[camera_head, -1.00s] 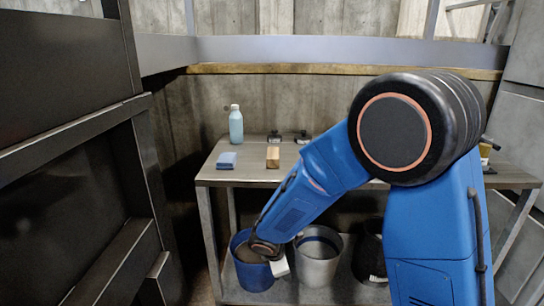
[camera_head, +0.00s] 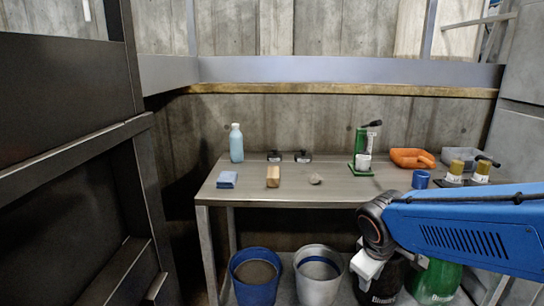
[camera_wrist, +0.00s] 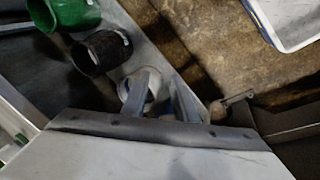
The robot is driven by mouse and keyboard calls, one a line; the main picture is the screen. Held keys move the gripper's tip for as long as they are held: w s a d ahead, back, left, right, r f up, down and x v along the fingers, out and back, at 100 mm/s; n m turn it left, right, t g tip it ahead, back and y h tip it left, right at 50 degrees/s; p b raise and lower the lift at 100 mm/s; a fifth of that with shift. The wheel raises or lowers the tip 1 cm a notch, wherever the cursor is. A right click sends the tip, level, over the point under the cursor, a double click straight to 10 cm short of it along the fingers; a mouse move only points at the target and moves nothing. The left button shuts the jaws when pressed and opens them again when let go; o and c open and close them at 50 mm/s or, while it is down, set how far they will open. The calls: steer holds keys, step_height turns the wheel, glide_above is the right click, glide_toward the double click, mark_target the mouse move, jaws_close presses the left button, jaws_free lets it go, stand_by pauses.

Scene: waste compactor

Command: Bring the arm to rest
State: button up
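My blue arm (camera_head: 450,228) reaches in from the right edge of the head view, in front of the table's lower right part. My gripper (camera_head: 367,268) hangs at its end, its white body low and in front of the dark bucket (camera_head: 383,285). Its fingertips are hard to make out there. In the wrist view my gripper (camera_wrist: 162,85) shows two grey fingers standing apart, and I see nothing held between them.
A metal table (camera_head: 290,193) carries a bottle (camera_head: 236,143), a blue sponge (camera_head: 227,180), a wooden block (camera_head: 273,177) and an orange object (camera_head: 412,158). Below are a blue bucket (camera_head: 255,278), a grey bucket (camera_head: 318,275) and a green bucket (camera_head: 435,280). A dark metal frame (camera_head: 70,150) stands left.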

steer(key=s+d+r+m, duration=0.2)
steer(key=s+m, duration=0.1)
steer(key=s, duration=0.4)
steer(key=s+d+r+m+t+y, duration=0.1)
steer(key=s+d+r+m, duration=0.1)
steer(key=s+m, duration=0.2)
steer(key=s, duration=0.3)
steer(key=shift+s+r+y, duration=0.25)
steer(key=shift+s+y, duration=0.05)
